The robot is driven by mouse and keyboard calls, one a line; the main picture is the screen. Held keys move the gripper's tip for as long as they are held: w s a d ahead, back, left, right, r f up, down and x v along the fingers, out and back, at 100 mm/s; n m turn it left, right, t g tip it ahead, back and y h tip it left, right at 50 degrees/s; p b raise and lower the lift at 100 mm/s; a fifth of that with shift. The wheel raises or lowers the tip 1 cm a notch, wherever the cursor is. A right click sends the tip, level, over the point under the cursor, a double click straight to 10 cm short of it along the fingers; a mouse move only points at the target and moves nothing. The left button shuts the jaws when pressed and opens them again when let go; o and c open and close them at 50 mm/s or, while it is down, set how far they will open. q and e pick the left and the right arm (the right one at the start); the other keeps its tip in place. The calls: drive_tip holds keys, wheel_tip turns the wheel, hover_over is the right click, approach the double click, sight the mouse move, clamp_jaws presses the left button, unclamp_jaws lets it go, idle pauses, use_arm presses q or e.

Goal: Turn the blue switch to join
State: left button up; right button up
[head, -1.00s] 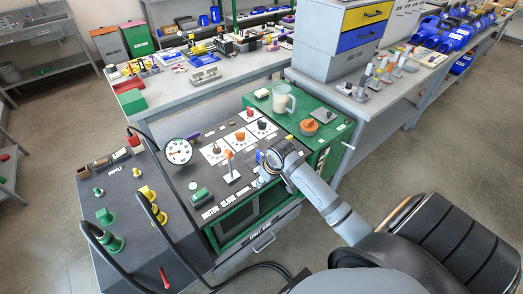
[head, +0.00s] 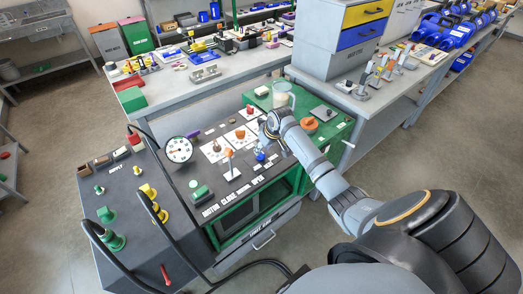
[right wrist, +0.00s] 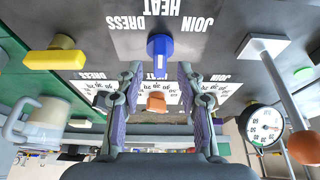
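The blue switch (right wrist: 160,52) is a blue knob with a long raised grip, on the dark panel in the right wrist view. Its grip lies in line with the HEAT label, between the DRESS and JOIN labels, which appear upside down. In the head view a bit of the blue switch (head: 260,156) shows beside my right gripper. My right gripper (right wrist: 160,72) is open, its two fingertips on either side of the switch's near end with gaps visible; I cannot tell how deep they reach. In the head view my right gripper (head: 264,140) is partly hidden by its own wrist. My left gripper is out of view.
A lever with an orange ball (head: 229,153) stands left of the switch. An orange knob (right wrist: 157,102) sits beyond it. A clear jug (head: 283,98) and an orange-red knob (head: 309,124) are on the green cart top. A pressure gauge (head: 179,150) stands at left.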

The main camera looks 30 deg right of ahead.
sight(261, 154)
drive_tip(key=shift+x, duration=1.45)
clamp_jaws()
